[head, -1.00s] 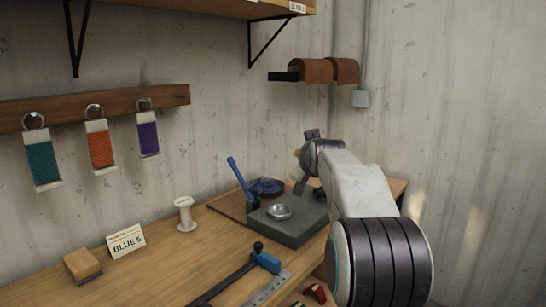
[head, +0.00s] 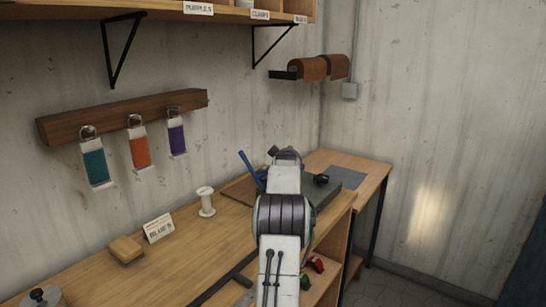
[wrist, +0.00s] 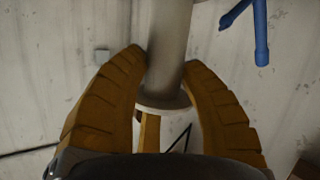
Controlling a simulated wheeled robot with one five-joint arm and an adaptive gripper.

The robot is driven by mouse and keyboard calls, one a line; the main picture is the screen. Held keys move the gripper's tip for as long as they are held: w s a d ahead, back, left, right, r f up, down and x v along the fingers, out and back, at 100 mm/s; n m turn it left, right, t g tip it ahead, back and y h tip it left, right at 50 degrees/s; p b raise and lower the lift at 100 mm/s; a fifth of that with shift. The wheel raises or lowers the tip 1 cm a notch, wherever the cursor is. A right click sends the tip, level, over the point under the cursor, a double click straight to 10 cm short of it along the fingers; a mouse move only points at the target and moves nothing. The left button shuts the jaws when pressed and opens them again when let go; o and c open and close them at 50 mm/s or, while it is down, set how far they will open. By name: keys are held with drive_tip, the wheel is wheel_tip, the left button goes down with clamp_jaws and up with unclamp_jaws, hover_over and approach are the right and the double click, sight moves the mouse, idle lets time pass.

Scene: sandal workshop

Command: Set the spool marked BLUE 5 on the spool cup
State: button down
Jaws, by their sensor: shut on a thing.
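The small metal dish seen earlier on that block, possibly the spool cup, is hidden now. A card reading BLUE 5 (head: 158,228) stands on the bench beside an upright, bare white spool (head: 206,201).
A blue lever (head: 249,170) rises behind the block, left of my arm. A tan block (head: 126,249) lies on the bench (head: 190,255). Teal, orange and purple tags hang from a wooden rail (head: 125,116). A shelf (head: 225,12) is overhead. Floor is free at the right.

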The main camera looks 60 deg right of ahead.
drive_tip(key=shift+f+b, duration=2.05)
drive_tip(key=shift+f, duration=0.85)
drive_tip(key=shift+d+f+b, duration=0.1)
drive_tip(key=shift+f+b, duration=0.45)
drive_tip(key=shift+b, duration=0.05)
drive_tip(key=c, duration=1.2)
unclamp_jaws()
drive_tip(key=shift+o, duration=0.2)
drive_tip(key=shift+s+b, duration=0.1)
drive_tip(key=shift+b, duration=0.2)
drive_tip(key=b+v, duration=0.4)
drive_tip(key=v, duration=0.1)
drive_tip(key=shift+s+a+b, duration=0.1)
drive_tip(key=shift+a+b, duration=0.2)
drive_tip(key=shift+b, duration=0.05)
drive_tip(key=shift+b+v, duration=1.6)
drive_tip(key=shift+v, duration=1.1)
drive_tip(key=shift+r, duration=0.1)
